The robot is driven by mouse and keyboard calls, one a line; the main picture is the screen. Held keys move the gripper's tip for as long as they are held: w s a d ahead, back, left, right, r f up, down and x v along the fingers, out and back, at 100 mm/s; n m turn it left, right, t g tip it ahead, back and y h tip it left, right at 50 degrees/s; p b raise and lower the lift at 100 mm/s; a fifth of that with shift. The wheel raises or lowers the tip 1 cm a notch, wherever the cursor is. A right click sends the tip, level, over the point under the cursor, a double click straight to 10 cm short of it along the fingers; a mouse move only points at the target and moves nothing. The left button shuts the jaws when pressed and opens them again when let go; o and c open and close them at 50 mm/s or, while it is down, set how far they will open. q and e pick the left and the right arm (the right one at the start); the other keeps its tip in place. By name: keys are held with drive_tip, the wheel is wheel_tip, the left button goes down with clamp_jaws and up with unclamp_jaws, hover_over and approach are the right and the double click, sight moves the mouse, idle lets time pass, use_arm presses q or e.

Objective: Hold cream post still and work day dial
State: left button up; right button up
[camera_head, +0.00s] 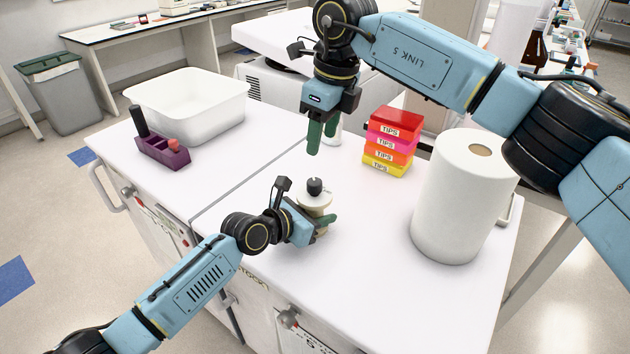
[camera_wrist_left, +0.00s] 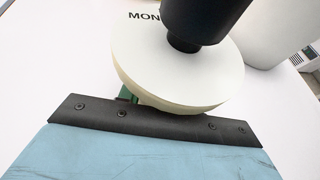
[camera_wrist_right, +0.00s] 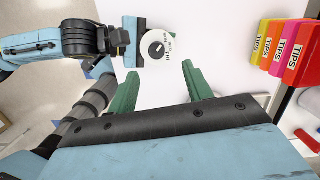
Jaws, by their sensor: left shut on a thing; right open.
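The cream post (camera_head: 314,203) stands upright on the white bench, with a wide round top and a black day dial (camera_head: 315,186) on it. My left gripper (camera_head: 325,224) is shut on the post below its top; the grip itself is mostly hidden. The left wrist view shows the cream disc (camera_wrist_left: 150,75), the black knob (camera_wrist_left: 205,20) and the letters "MON". My right gripper (camera_head: 322,134) is open and empty, pointing down, behind and above the post. In the right wrist view the dial (camera_wrist_right: 157,50) shows a white mark, beyond the open green fingers (camera_wrist_right: 160,88).
Stacked tip boxes (camera_head: 388,145) and a large paper roll (camera_head: 455,195) stand to the right. A white tub (camera_head: 190,105) and a purple rack (camera_head: 162,152) stand to the left. The bench in front of the post is clear.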

sight(315, 182)
drive_tip(key=shift+m+g+h, duration=0.4)
drive_tip(key=shift+h, duration=0.4)
drive_tip(key=f, duration=0.3)
drive_tip(key=a+f, duration=0.1)
drive_tip(key=f, duration=0.6)
drive_tip(key=shift+a+f, duration=0.2)
drive_tip(key=shift+a, duration=0.05)
drive_tip(key=c, duration=1)
